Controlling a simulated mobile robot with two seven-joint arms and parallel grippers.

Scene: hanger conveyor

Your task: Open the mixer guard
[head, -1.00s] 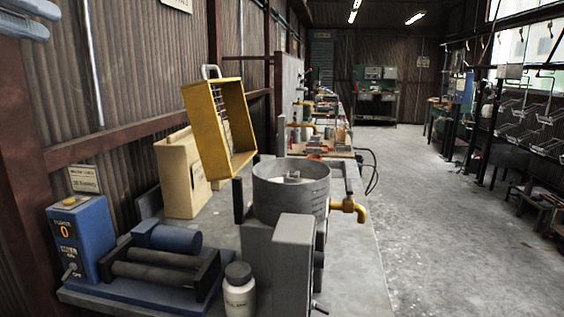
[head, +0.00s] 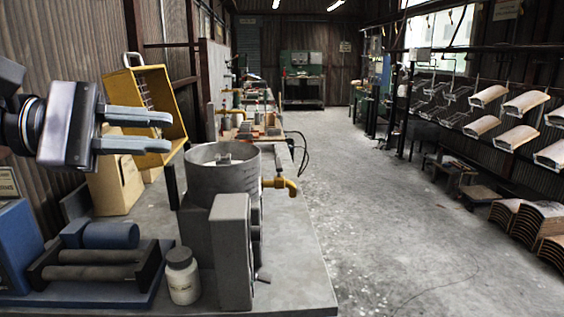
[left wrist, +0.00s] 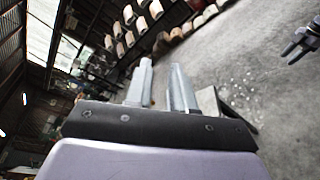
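The mixer guard, a yellow open-sided box (head: 170,95) with a pale handle on top, stands tipped up and back behind the round grey mixer pot (head: 222,178). The pot's top is uncovered, and a brass tap sticks out at its right. My left gripper (head: 171,132) is open and empty, its two fingers pointing right. It overlaps the guard's lower part in the head view; I cannot tell if they touch. Its parted fingers also show in the left wrist view (left wrist: 161,64). My right gripper seems to show in the left wrist view (left wrist: 303,42), too small to read.
A grey upright box (head: 231,250) stands in front of the pot. A white jar (head: 183,276) and a blue roller machine (head: 105,262) are at the left on the bench (head: 295,270). Hanging racks with curved pieces (head: 515,137) line the right. The floor between is clear.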

